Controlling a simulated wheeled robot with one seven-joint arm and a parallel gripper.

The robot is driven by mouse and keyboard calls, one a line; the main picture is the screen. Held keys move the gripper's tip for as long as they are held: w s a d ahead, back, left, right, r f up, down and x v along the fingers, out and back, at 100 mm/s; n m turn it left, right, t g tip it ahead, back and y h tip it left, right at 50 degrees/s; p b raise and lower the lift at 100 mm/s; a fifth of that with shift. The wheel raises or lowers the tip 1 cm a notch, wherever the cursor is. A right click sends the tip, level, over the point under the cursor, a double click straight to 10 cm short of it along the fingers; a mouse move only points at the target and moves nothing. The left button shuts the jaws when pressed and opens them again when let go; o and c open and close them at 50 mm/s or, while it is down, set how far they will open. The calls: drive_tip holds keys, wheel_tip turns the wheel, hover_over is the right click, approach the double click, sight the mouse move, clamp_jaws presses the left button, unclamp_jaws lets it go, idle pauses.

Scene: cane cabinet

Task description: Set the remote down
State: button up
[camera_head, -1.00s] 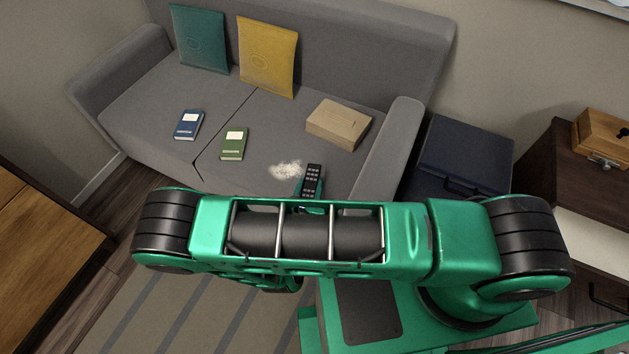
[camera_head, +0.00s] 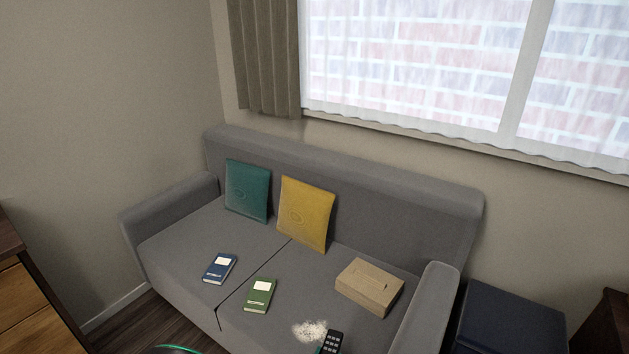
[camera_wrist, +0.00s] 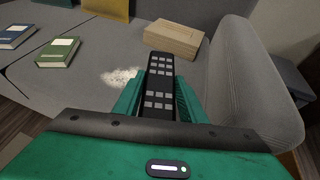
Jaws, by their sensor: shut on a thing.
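The black remote (camera_wrist: 160,72) with grey buttons is between the two green fingers of my gripper (camera_wrist: 160,100) in the wrist view. My gripper is shut on it. The remote points away from me over the right part of the grey sofa seat (camera_head: 290,333). I cannot tell whether it touches the seat.
A pale crumbly patch (camera_head: 310,330) lies just left of the remote. A cardboard box (camera_head: 368,290), a green book (camera_head: 259,296) and a blue book (camera_head: 219,268) lie on the seat. Teal (camera_head: 247,190) and yellow (camera_head: 306,214) cushions lean on the backrest. The sofa's right armrest (camera_head: 425,310) stands close by.

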drive_tip(key=w+d+r+m+g+h, duration=0.2)
drive_tip(key=w+d+r+m+h, duration=0.1)
drive_tip(key=w+d+r, duration=0.8)
drive_tip(key=w+d+r+m+g+h, duration=0.15)
drive_tip(key=w+d+r, duration=0.25)
drive_tip(key=d, duration=0.4)
drive_tip(key=w+d+r+m+g+h, duration=0.1)
drive_tip(key=w+d+r+m, duration=0.1)
drive_tip(key=w+d+r, duration=0.4)
wheel_tip(320, 180, up, 12)
drive_tip(key=w+d+n+t+y, duration=0.1)
drive_tip(key=n+t+y, duration=0.3)
drive_tip(key=n+y, duration=0.2)
drive_tip(key=shift+w+d+n+t, duration=0.15)
drive_tip(key=shift+w+n+t, duration=0.2)
drive_tip(key=shift+n, duration=0.1)
